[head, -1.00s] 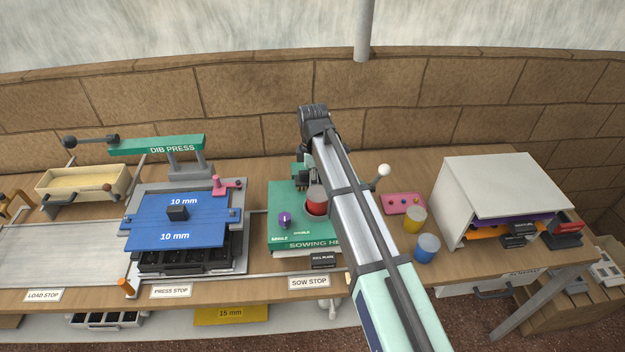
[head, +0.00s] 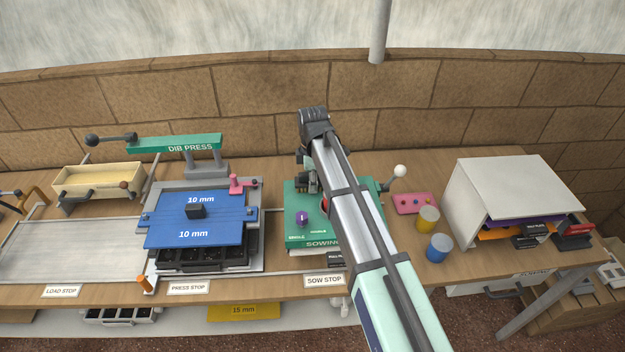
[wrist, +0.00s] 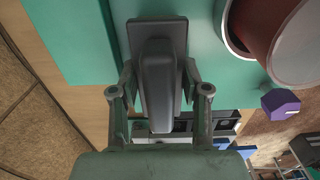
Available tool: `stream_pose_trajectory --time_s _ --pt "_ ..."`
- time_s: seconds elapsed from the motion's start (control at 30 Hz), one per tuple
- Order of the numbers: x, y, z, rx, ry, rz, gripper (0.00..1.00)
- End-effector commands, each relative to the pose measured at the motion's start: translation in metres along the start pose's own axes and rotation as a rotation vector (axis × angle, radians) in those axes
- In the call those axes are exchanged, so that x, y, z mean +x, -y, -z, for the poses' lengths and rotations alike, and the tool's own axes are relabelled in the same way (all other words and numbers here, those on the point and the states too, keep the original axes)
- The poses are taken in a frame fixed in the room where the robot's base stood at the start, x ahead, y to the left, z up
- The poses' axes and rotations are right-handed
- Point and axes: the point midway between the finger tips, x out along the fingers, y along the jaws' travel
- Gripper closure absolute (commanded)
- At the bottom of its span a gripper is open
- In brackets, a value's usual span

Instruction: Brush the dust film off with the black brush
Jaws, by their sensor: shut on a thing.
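My gripper (wrist: 160,92) is shut on the black brush (wrist: 158,75), which lies between its two fingers in the wrist view. The flat dark end of the brush is over the green surface of the sowing head (wrist: 85,35); I cannot tell whether it touches. In the head view the sowing head (head: 303,232) stands right of the press, and my arm covers its right part. The dark parts at my gripper (head: 308,180) are at its back edge. I cannot make out the dust film.
A red cup (wrist: 265,25) and a purple knob (head: 302,217) are close to my gripper on the sowing head. The dib press with its blue plate (head: 210,232) is left. Yellow (head: 427,219) and blue (head: 438,248) cups, a pink plate (head: 412,203) and a white cabinet (head: 515,185) are right.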

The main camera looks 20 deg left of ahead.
Motion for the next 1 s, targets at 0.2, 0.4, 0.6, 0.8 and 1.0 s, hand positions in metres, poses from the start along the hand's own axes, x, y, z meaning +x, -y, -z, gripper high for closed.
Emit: stream_pose_trajectory --time_s 0.2,0.4,0.6,0.8,1.0 --pt "-0.036 0.0 -0.003 0.004 0.0 -0.001 0.86" --pt "-0.055 -0.001 -0.005 0.007 0.0 -0.002 0.86" --pt "-0.073 -0.001 -0.008 0.01 0.0 -0.001 0.86" --pt "-0.081 -0.001 -0.009 0.012 0.0 -0.001 0.86" --pt "-0.08 -0.001 -0.009 0.012 0.0 -0.001 0.86"
